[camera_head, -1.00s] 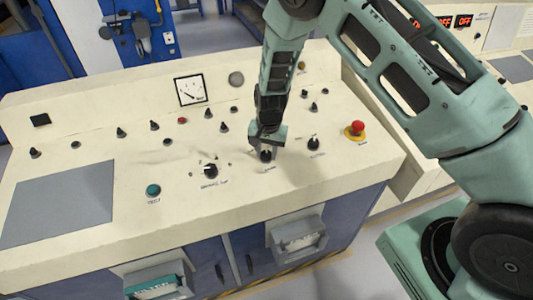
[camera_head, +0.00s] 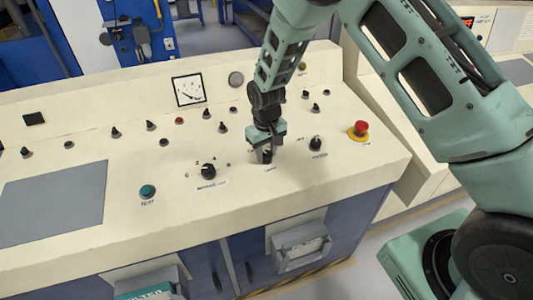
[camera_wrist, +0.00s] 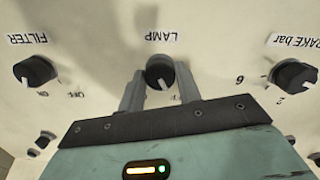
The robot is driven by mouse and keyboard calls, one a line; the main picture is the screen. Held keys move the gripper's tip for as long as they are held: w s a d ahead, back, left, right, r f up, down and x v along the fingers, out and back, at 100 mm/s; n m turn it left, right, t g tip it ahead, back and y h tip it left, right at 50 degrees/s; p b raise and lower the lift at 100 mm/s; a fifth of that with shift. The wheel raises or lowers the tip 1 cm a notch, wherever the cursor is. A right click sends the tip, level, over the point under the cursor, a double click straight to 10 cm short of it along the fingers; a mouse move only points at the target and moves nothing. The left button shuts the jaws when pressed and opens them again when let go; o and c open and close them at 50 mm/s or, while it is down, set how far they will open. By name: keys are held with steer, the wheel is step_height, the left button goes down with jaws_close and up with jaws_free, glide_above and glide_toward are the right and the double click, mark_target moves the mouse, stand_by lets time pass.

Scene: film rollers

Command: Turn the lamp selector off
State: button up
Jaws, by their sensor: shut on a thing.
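The lamp selector (camera_head: 267,157) is a small black knob on the cream console, with a LAMP label beside it. In the wrist view the lamp selector (camera_wrist: 158,70) shows a white pointer mark towards the bottom of the picture, a little right. My gripper (camera_wrist: 160,88) points down at it with one finger on each side, shut on the knob. My gripper also shows in the head view (camera_head: 265,150), where it partly covers the knob. An OFF marking (camera_wrist: 77,94) lies between the filter and lamp knobs; which knob it belongs to is unclear.
A filter knob (camera_head: 316,143) and red stop button (camera_head: 360,127) stand to the right. A brake knob (camera_head: 209,170) and teal test button (camera_head: 147,191) stand to the left. Several small knobs and a gauge (camera_head: 188,90) are behind. A grey panel (camera_head: 55,200) lies far left.

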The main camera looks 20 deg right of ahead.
mark_target(266, 155)
steer(key=shift+n, duration=0.4)
steer(key=o, duration=1)
steer(key=shift+c, duration=0.2)
step_height(266, 155, up, 18)
steer(key=b, duration=0.3)
steer(key=shift+s+a+f+b, duration=0.2)
steer(key=shift+s+f+b, duration=0.05)
steer(key=shift+b, duration=0.15)
